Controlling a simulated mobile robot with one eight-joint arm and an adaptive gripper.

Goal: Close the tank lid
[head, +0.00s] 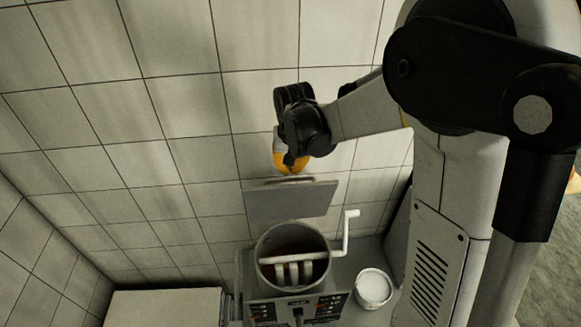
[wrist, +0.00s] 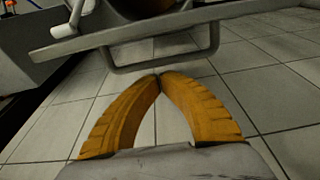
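The tank (head: 262,276) is a round grey vessel with a dark inside and a white stirring bar, in the lower middle of the head view. Its flat grey lid (head: 290,202) stands raised behind the opening, so the tank is open. A thin handle loop (wrist: 163,70) sticks out from the lid (wrist: 110,38) in the wrist view. My gripper (head: 288,168) is just behind and above the lid's upper edge. In the wrist view its orange fingers (wrist: 159,80) meet at the tips, with nothing visible between them. The tips appear close to the handle loop; contact cannot be told.
A white crank (head: 346,232) rises at the tank's right. A white bucket (head: 373,287) stands to the right, and a control panel (head: 300,308) is at the front. A pale block (head: 165,308) stands lower left. The tiled wall (head: 180,110) lies behind.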

